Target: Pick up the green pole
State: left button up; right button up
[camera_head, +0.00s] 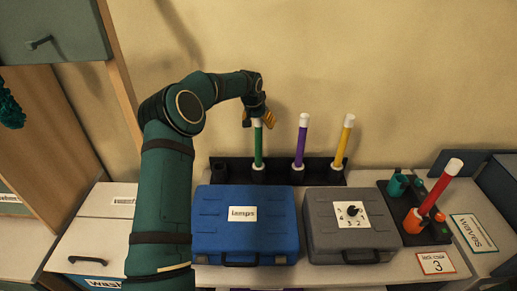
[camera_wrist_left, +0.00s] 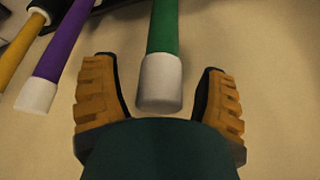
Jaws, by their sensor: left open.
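The green pole (camera_head: 258,146) stands upright in the black rack (camera_head: 275,176) behind the blue case, its white tip directly under my left gripper (camera_head: 257,117). In the left wrist view the green pole (camera_wrist_left: 163,58) comes in from the top, and its white end lies between the two yellow fingers of the open left gripper (camera_wrist_left: 161,98). There is a gap on both sides of the tip, and neither finger appears to touch it. My right gripper is not in view.
A purple pole (camera_head: 300,146) and a yellow pole (camera_head: 342,146) stand in the same rack to the right. A blue case (camera_head: 245,205) and a grey case (camera_head: 345,205) lie in front. A red pole (camera_head: 436,193) leans in a black holder (camera_head: 413,238) at the right.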

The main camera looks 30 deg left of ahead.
pick_arm(q)
jog(key=shift+c, duration=0.3)
grip_shut()
jog(key=shift+r, duration=0.1)
jog(key=shift+r, duration=0.55)
notch_tip(320, 180, up, 17)
jog(key=p, duration=0.2)
jog(key=shift+f, duration=0.15)
